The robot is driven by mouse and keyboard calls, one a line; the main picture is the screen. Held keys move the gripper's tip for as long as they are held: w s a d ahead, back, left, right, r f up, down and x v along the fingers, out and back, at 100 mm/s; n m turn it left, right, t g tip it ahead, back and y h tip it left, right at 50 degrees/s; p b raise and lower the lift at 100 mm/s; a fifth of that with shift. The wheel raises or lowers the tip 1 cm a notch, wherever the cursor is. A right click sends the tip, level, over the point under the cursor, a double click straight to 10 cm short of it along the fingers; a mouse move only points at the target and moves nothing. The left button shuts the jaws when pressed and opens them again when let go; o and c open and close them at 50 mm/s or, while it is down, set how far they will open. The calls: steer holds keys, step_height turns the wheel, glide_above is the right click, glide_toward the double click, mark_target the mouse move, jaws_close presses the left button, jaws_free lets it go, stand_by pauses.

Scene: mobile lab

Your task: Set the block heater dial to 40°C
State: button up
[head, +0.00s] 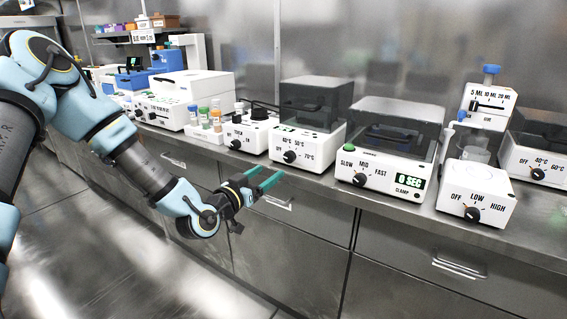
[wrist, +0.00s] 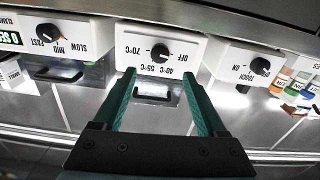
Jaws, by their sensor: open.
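The heater with a dial marked OFF, 40°C, 55°C and 70°C is a white box (head: 318,143) with a dark clear lid, on the bench. Its round black dial (head: 290,156) is on the front face. In the wrist view the heater is upside down, with the dial (wrist: 160,52) near the top centre. The dial's pointer is too small to read surely. My gripper (head: 272,174) is open and empty, in front of and below the heater, apart from it. In the wrist view its teal fingers (wrist: 158,76) lie either side of the dial's line, short of it.
A device with a SLOW, MID, FAST dial (head: 360,180) stands to the right. A white device marked TOUCH (head: 247,132) stands to the left, with small bottles (head: 204,117) beyond it. Drawers with handles (head: 277,203) lie below the bench edge. The floor (head: 150,260) is clear.

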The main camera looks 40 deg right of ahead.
mark_target(288, 159)
steer(key=p+x, duration=0.1)
steer(key=x, duration=0.8)
steer(key=shift+d+p, duration=0.4)
steer(key=shift+c, duration=0.3)
jaws_close()
